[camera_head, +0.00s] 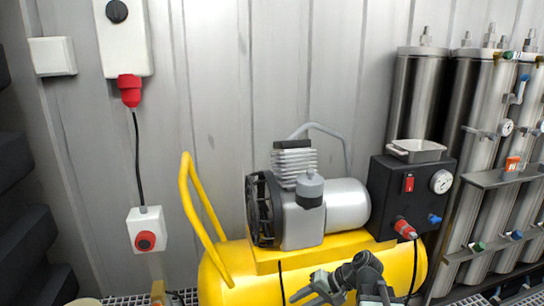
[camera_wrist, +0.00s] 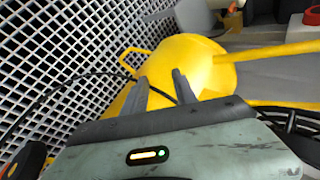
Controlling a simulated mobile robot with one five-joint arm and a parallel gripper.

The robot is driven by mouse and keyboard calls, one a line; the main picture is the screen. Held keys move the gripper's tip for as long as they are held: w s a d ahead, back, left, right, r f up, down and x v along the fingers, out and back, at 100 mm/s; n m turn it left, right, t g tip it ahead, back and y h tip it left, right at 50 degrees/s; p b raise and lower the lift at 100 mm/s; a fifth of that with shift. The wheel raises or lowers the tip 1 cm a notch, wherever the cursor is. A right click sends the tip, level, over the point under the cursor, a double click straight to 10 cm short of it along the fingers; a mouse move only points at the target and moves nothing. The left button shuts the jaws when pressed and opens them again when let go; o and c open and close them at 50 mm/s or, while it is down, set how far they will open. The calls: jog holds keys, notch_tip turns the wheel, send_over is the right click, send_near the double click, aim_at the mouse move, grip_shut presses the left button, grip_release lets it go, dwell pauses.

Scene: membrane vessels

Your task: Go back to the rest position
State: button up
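My gripper (camera_wrist: 160,78) shows in the wrist view with its two grey fingers apart and nothing between them. Beyond the fingertips are the yellow compressor tank (camera_wrist: 192,68) and the white floor grating (camera_wrist: 75,65). In the head view, part of my dark grey arm rises at the bottom centre, in front of the yellow tank (camera_head: 410,268). The rest of the arm is cut off by the lower edge.
The compressor's motor (camera_head: 345,205) and yellow handle (camera_head: 187,190) stand behind the arm. A black control box (camera_head: 382,190) with a grey tray (camera_head: 418,150) is at right, beside several steel vessels (camera_head: 415,95). A dark cable (camera_wrist: 65,88) crosses the grating.

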jog(key=s+a+f+n+g+h, duration=0.1)
jog(key=s+f+n+h, duration=0.1)
jog(key=s+f+h, duration=0.1)
jog(key=s+d+f+g+h, duration=0.1)
jog(key=s+d+f+h, duration=0.15)
jog(key=d+h, duration=0.4)
notch_tip(320, 180, up, 38)
jog(key=d+y+p, duration=0.1)
jog(key=d+p, duration=0.1)
jog(key=p, duration=3.6)
jog(key=shift+w, duration=0.4)
jog(key=shift+f, duration=0.15)
